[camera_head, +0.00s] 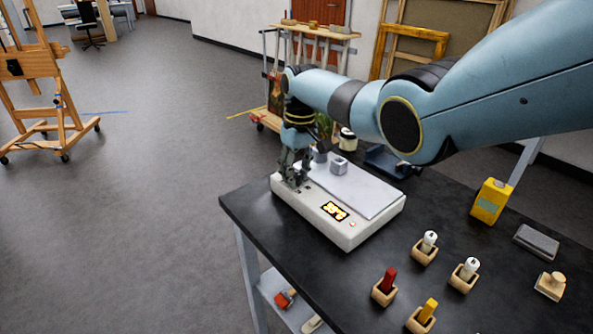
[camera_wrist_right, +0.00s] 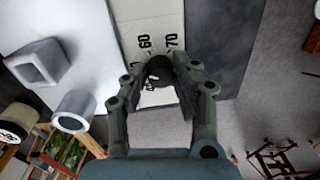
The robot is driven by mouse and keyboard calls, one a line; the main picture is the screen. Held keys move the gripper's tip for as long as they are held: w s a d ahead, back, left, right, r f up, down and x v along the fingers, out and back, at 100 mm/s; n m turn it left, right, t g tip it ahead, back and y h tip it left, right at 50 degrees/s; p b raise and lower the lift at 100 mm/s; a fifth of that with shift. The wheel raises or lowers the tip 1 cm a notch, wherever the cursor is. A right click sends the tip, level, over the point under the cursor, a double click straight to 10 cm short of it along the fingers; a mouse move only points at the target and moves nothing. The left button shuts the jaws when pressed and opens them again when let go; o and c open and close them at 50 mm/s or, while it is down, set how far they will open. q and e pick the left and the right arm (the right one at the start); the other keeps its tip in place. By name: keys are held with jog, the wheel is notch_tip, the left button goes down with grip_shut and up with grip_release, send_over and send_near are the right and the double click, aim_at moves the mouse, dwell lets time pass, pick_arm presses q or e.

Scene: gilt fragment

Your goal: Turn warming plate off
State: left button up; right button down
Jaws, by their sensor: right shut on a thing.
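The warming plate (camera_head: 318,226) is a white box with a pale flat top at the left part of the black table. Its display (camera_head: 334,211) is lit with yellow digits, and a small orange light (camera_head: 351,224) shows beside it. My right gripper (camera_head: 294,181) reaches down at the plate's left end. In the right wrist view its fingers are shut around a dark knob (camera_wrist_right: 159,70). The scale marks 60 and 70 show just beyond the knob. The knob's pointer is hidden or too unclear to read. My left gripper is out of view.
A square grey cup (camera_head: 339,166) and a round grey cup (camera_wrist_right: 74,111) stand close beside the gripper. On the black table (camera_head: 300,270) are a yellow can (camera_head: 490,203), a grey block (camera_head: 536,242) and several small wooden holders, such as one with a red stick (camera_head: 388,279).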

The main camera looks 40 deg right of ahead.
jog(key=n, duration=0.3)
jog(key=shift+w+n, duration=0.1)
jog(key=shift+n, duration=0.3)
jog(key=n, duration=0.4)
jog(key=shift+n+g, duration=0.3)
jog(key=n, duration=0.3)
jog(key=shift+a, duration=0.1)
jog(key=n, duration=0.4)
jog(key=shift+h, duration=0.3)
jog(key=n, duration=0.3)
jog(key=shift+n, duration=0.4)
jog(key=n, duration=0.3)
jog(key=shift+a+n+h+p, duration=0.1)
jog(key=shift+n+h+p, duration=0.2)
jog(key=shift+p, duration=0.1)
jog(key=n, duration=0.3)
jog(key=shift+p, duration=0.35)
jog(key=shift+n+p, duration=0.4)
jog(key=shift+n, duration=1.7)
